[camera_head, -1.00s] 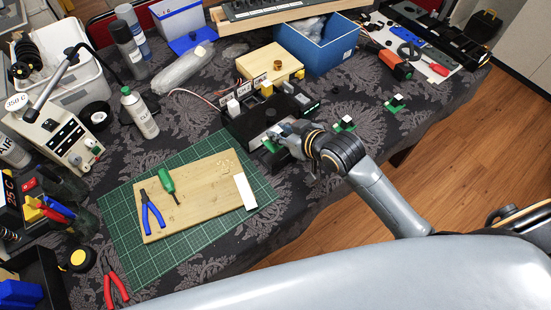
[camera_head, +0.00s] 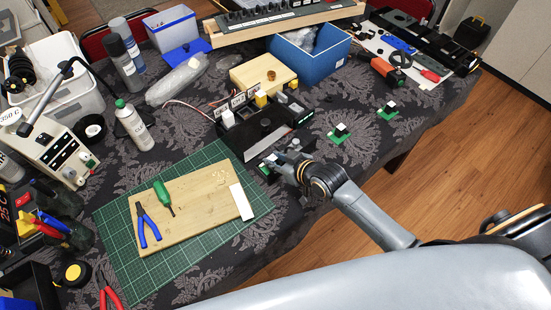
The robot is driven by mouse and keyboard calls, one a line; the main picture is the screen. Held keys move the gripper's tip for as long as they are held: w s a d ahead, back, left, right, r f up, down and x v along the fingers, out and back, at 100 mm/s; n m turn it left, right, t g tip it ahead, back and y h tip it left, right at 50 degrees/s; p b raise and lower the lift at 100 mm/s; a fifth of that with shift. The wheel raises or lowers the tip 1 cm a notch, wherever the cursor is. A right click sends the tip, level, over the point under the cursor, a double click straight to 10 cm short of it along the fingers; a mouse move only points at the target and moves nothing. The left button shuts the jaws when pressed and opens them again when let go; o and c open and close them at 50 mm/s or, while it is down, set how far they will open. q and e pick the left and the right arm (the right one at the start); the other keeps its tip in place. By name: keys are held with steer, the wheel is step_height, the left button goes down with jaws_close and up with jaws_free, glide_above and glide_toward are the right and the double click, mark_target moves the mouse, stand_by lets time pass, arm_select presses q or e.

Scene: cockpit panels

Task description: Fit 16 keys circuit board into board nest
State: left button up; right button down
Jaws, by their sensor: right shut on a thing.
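My right gripper (camera_head: 272,162) is shut on a small green circuit board (camera_head: 264,171), of which only an edge shows; the fingers hide the rest. It holds the board just in front of a black box (camera_head: 262,133) with labelled parts on top, apart from it. Which part here is the board nest I cannot tell for sure. Two more small green boards, one (camera_head: 340,133) near the box and one (camera_head: 387,111) farther right, lie on the cloth with black and white parts on them. My left gripper is not in view.
A green cutting mat (camera_head: 118,222) with a wooden board (camera_head: 188,222), blue pliers (camera_head: 146,224) and a green-handled screwdriver (camera_head: 163,196) lies left of my gripper. A blue bin (camera_head: 318,60) and wooden block (camera_head: 266,68) stand behind the box. Cloth right of the box is mostly clear.

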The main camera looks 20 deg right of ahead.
steer(key=shift+f, duration=0.1)
steer(key=c, duration=1.1)
jaws_free()
steer(key=shift+r, duration=0.25)
steer(key=v, duration=1.2)
